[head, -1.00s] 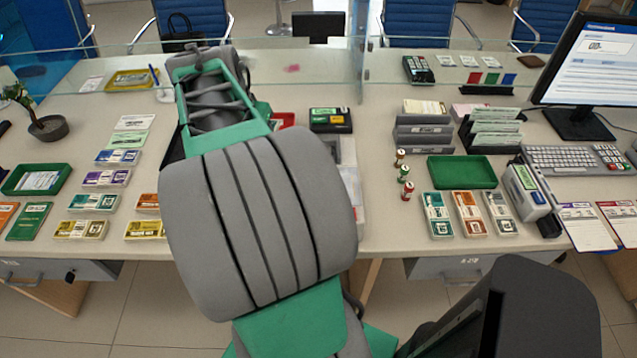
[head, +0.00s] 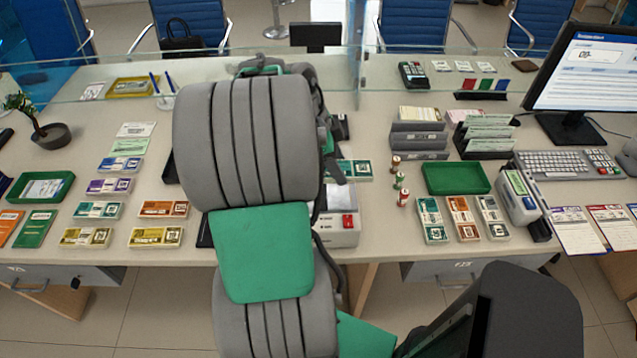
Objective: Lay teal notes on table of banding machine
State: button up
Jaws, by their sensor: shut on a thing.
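My gripper (head: 331,158) shows only in part, as dark fingers to the right of my large grey and green arm. It is shut on a teal bundle of notes (head: 356,169), which sticks out to the right of the fingers. A grey-white machine with a red part (head: 341,228), which looks like the banding machine, stands near the counter's front edge, below the bundle in the picture. My arm hides its left side, and I cannot make out its table. I cannot tell how high the bundle is. Another teal bundle (head: 98,210) lies at the left.
Several other note bundles, including a purple one (head: 110,186), lie at the left. A glass screen (head: 420,75) runs along the back.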

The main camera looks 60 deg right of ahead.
send_over(324, 194)
jog(key=w, duration=0.1)
jog(key=f, duration=0.5)
jog(key=shift+a+f+p, duration=0.3)
jog(key=shift+a+p, duration=0.05)
jog(key=shift+a, duration=0.05)
notch_tip(324, 194, down, 3)
jog(key=shift+w+r+p, duration=0.15)
jog(key=shift+p, duration=0.45)
jog(key=shift+f, duration=0.45)
jog(key=o, duration=1.6)
jog(key=shift+r, duration=0.15)
